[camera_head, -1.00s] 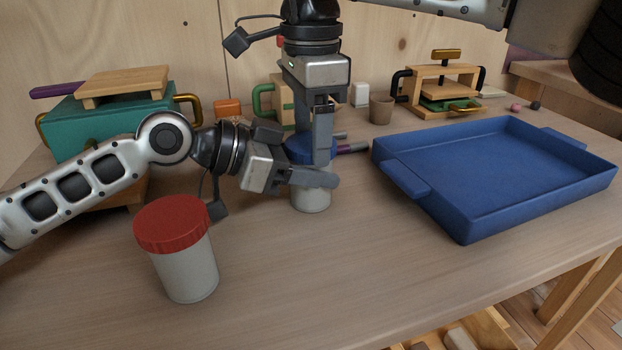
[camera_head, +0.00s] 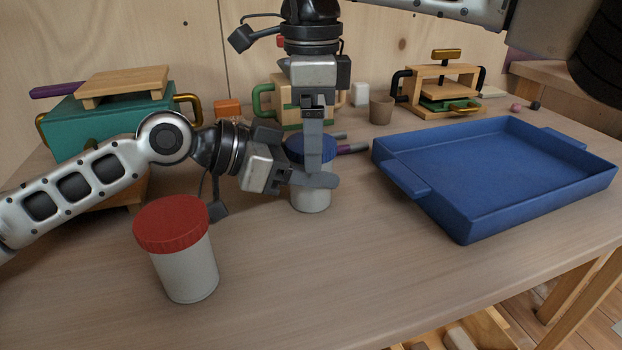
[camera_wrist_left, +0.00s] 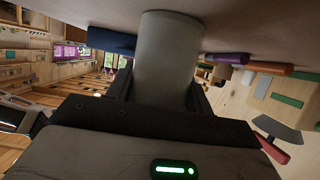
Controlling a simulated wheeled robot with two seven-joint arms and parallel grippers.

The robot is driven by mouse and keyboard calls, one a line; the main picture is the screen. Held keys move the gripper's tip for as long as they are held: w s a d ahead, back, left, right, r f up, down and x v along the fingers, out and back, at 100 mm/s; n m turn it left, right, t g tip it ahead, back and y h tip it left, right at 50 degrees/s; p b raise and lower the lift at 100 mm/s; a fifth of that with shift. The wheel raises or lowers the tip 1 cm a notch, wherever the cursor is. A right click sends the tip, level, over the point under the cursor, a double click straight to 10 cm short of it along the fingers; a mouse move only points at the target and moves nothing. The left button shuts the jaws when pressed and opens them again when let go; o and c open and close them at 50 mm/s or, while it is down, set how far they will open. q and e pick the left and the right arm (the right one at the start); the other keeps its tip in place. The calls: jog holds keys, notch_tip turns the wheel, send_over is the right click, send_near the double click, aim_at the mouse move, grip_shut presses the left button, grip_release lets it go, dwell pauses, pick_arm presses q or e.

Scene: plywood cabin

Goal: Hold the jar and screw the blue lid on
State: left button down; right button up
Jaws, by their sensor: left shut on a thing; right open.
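The jar (camera_head: 312,199) is a small pale grey cylinder standing upright on the table in the head view. My left gripper (camera_head: 312,181) is shut on its side; the jar also shows between the fingers in the left wrist view (camera_wrist_left: 168,55). The blue lid (camera_head: 327,148) sits on top of the jar, partly hidden by a finger. Whether its threads are engaged cannot be seen. My right gripper (camera_head: 314,155) points straight down over the lid, open, with a finger in front of it. Its other finger is mostly hidden.
A larger white jar with a red lid (camera_head: 171,224) stands at front left. A blue tray (camera_head: 468,226) fills the right side. Behind are a teal box (camera_head: 95,130), a brown cup (camera_head: 381,110) and a wooden press (camera_head: 412,92). The front middle table is clear.

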jog(key=shift+r, duration=2.25)
jog(key=shift+r, duration=0.1)
jog(key=shift+c, duration=0.3)
notch_tip(320, 180, up, 3)
jog(key=n, duration=0.3)
jog(key=shift+a+r, duration=0.1)
jog(key=shift+r, duration=0.1)
notch_tip(320, 180, down, 8)
jog(key=shift+f, duration=0.1)
